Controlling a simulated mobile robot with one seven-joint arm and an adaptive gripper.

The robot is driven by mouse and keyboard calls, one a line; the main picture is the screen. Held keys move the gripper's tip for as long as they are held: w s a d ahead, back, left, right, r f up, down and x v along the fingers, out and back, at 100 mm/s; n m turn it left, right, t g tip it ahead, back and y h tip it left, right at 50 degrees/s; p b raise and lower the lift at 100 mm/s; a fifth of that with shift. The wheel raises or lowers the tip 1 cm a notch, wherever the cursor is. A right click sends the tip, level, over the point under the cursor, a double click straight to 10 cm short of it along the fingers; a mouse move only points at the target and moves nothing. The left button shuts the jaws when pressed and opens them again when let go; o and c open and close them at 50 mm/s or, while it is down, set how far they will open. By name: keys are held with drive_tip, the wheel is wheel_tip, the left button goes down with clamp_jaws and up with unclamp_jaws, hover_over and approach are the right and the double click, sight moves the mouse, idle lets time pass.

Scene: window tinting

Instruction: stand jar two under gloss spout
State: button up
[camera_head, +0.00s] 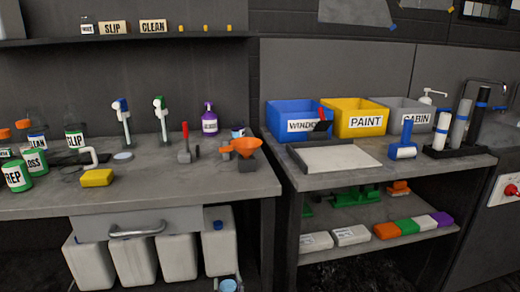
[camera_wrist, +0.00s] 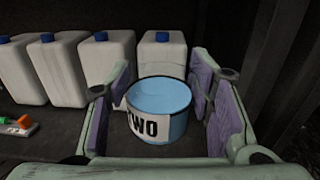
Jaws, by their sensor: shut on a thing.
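Jar two (camera_wrist: 148,124) is a short round jar with a dark rim, a pale blue inside and a white label reading TWO. It stands upright between the purple pads of my gripper (camera_wrist: 160,100), which is shut on it. In the head view the jar (camera_head: 228,286) shows at the bottom edge, low in front of the bench, with part of my gripper around it. Two white spout-like stands, one blue-topped (camera_head: 122,115) and one green-topped (camera_head: 160,112), stand behind; I cannot tell which is gloss.
White jugs (camera_head: 175,256) with blue caps stand under the bench, behind the jar. A drawer handle (camera_head: 137,231) juts from the bench front.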

drive_tip(key=s+d+f+m+h, duration=0.1)
drive_tip(key=s+d+f+h, duration=0.1)
drive_tip(key=d+f, duration=0.3)
drive_tip(key=s+d+f+m+h, duration=0.2)
drive_tip(key=s+d+f, duration=0.3)
drive_tip(key=f, duration=0.4)
drive_tip(key=shift+d+f+t+h, duration=0.15)
drive_tip(key=shift+t+h, duration=0.15)
